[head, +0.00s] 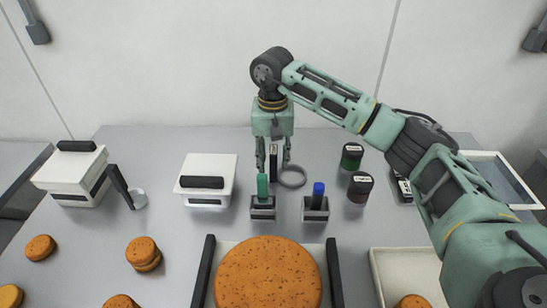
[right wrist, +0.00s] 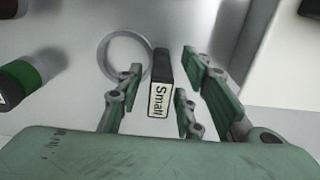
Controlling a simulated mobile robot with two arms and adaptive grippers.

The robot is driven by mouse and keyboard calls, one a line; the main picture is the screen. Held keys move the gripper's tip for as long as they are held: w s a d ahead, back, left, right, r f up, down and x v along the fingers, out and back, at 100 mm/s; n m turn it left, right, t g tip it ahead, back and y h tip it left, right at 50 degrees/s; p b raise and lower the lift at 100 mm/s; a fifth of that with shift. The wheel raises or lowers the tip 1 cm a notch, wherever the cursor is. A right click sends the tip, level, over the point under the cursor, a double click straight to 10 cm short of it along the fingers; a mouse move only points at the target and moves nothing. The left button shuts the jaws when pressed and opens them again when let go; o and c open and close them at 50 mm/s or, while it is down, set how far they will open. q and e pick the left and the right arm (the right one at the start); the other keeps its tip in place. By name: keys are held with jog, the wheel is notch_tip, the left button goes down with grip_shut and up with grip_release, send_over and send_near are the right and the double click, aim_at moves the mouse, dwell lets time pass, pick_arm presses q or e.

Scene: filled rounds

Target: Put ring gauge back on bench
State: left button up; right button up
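A grey metal ring gauge (head: 292,177) with a dark upright handle labelled "Small" (head: 273,160) is on the grey bench (head: 330,140), behind two small holders. My right gripper (head: 273,156) points down over the handle, its fingers on either side. In the right wrist view the ring (right wrist: 104,58) is left of the handle (right wrist: 160,72). The fingers of the right gripper (right wrist: 163,82) are apart, with gaps beside the handle. A second ring with a dark handle (head: 119,184) is at the left. My left gripper is not in view.
Holders with a green (head: 263,186) and a blue (head: 318,194) piece stand in front. Dark jars (head: 360,188) stand to the right. White boxes (head: 207,178) are left. A large brown round (head: 267,276) lies at the front, with a white tray (head: 405,262) beside it.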

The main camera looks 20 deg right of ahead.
jog(key=shift+r, duration=0.35)
notch_tip(320, 180, up, 11)
jog(key=shift+f+b, duration=0.15)
jog(key=shift+b, duration=0.55)
jog(key=shift+r, duration=0.45)
